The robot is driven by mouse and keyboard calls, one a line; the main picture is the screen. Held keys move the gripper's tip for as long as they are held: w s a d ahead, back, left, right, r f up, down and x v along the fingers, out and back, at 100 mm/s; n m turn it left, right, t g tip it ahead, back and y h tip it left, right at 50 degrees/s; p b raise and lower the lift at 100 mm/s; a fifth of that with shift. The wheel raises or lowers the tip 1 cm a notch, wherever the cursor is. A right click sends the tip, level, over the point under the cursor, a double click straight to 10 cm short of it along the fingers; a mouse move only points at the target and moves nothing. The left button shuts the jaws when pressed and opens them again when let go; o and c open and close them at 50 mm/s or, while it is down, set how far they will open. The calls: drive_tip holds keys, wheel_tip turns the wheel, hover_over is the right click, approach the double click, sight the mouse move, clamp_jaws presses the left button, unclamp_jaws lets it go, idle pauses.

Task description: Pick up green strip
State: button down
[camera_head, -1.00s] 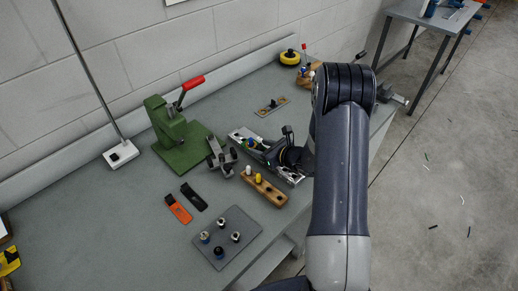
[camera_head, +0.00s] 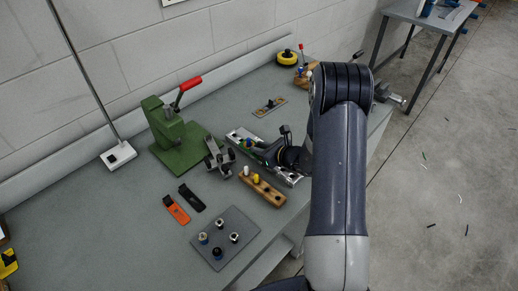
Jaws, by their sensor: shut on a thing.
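My gripper (camera_head: 268,152) is low over the long pale metal holder (camera_head: 240,134) on the bench, with its fingers pointing left. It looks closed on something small. A small green patch (camera_head: 266,164) shows just below the fingers and looks like part of the green strip. Most of the strip and the exact grip are hidden by the dark gripper body, and I cannot tell whether it is lifted clear of the holder.
A green press (camera_head: 176,140) stands left. A grey plate (camera_head: 245,222) with several pegs lies nearer.

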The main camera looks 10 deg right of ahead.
wheel_tip(320, 180, up, 10)
drive_tip(key=b, duration=0.1)
drive_tip(key=s+r+m+t+h, duration=0.1)
drive_tip(key=s+m+h, duration=0.2)
drive_tip(key=s, duration=0.3)
drive_tip(key=shift+r+t, duration=0.3)
drive_tip(key=shift+r, duration=0.05)
idle(0.4)
